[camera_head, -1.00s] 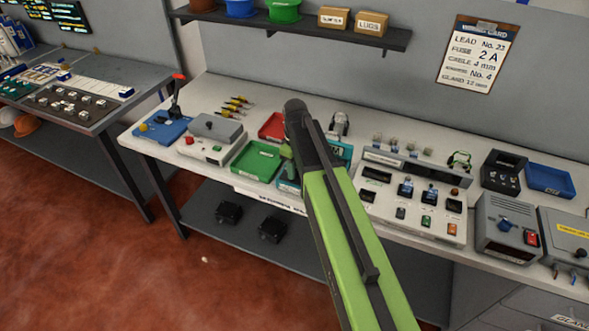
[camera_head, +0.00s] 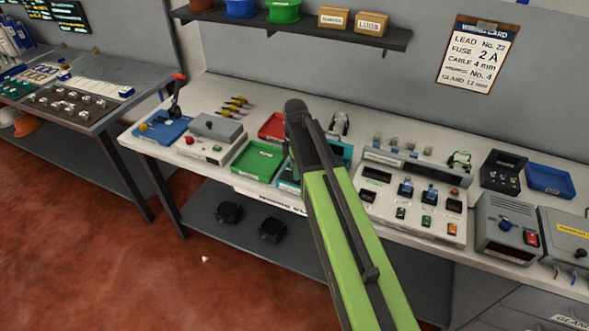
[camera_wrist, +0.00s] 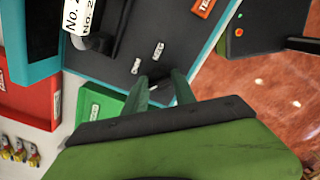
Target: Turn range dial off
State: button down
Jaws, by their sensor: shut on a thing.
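The tester with a teal rim and dark face (camera_wrist: 118,50) fills the upper middle of the wrist view. In the head view its teal body (camera_head: 288,176) shows partly behind my arm. My gripper (camera_wrist: 162,92) has its two green fingers down on the tester's face, a short gap between them. They are shut on the range dial, which is largely hidden by the fingers. Two small white labels (camera_wrist: 158,50) are on the face just beyond the fingertips. Which mark the dial points to cannot be read. In the head view my gripper is hidden behind the arm.
A green tray (camera_head: 258,160) and a red tray (camera_head: 272,126) lie left of the tester. A switch panel (camera_head: 412,205) stands close on its right. The bench's front edge is near, with floor beyond it. A shelf (camera_head: 300,30) hangs above.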

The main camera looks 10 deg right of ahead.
jog(key=shift+n, duration=0.6)
jog(key=c, duration=1)
grip_release()
jog(key=shift+c, duration=0.2)
notch_tip(320, 180, up, 18)
jog(key=p, duration=1.7)
jog(key=shift+f, duration=0.25)
